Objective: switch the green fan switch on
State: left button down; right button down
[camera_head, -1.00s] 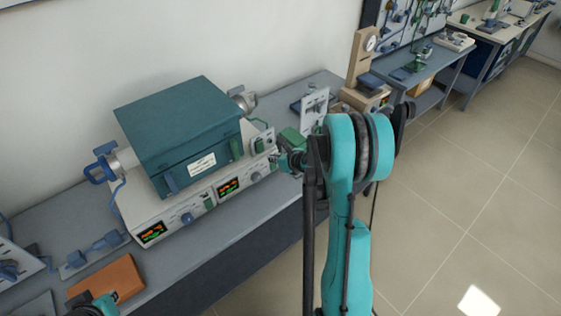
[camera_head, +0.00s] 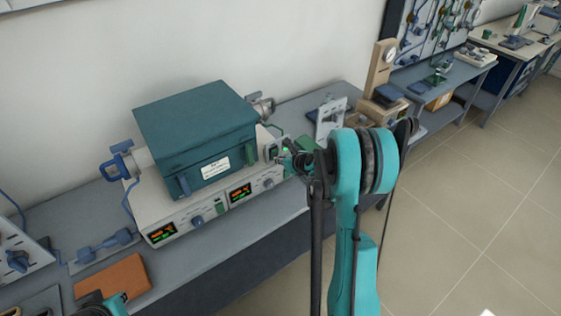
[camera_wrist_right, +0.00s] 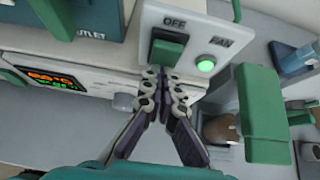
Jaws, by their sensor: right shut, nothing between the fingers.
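The green fan switch (camera_wrist_right: 167,52) is a rocker on a pale box labelled OFF and FAN; the box (camera_head: 273,150) is on the right side of the furnace unit in the head view. A round lamp (camera_wrist_right: 205,64) beside the switch glows green, and its glow also shows in the head view (camera_head: 285,150). My right gripper (camera_wrist_right: 165,78) is shut and empty, its fingertips at the switch's lower edge; contact is unclear. It shows small in the head view (camera_head: 288,160), partly hidden by my arm. My left gripper (camera_head: 108,304) is cut off at the bottom left.
The teal furnace (camera_head: 195,135) sits on a white control unit with lit displays (camera_head: 162,233). A green block (camera_wrist_right: 262,115) stands close to the right of my right gripper. A brown pad (camera_head: 115,278) lies on the bench at left. Floor (camera_head: 470,210) is open at right.

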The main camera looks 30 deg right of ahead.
pick_arm(q)
jog(key=shift+r, duration=0.1)
pick_arm(e)
jog(key=shift+r+p, duration=0.45)
jog(key=shift+r, duration=0.45)
pick_arm(q)
jog(key=shift+r, duration=0.45)
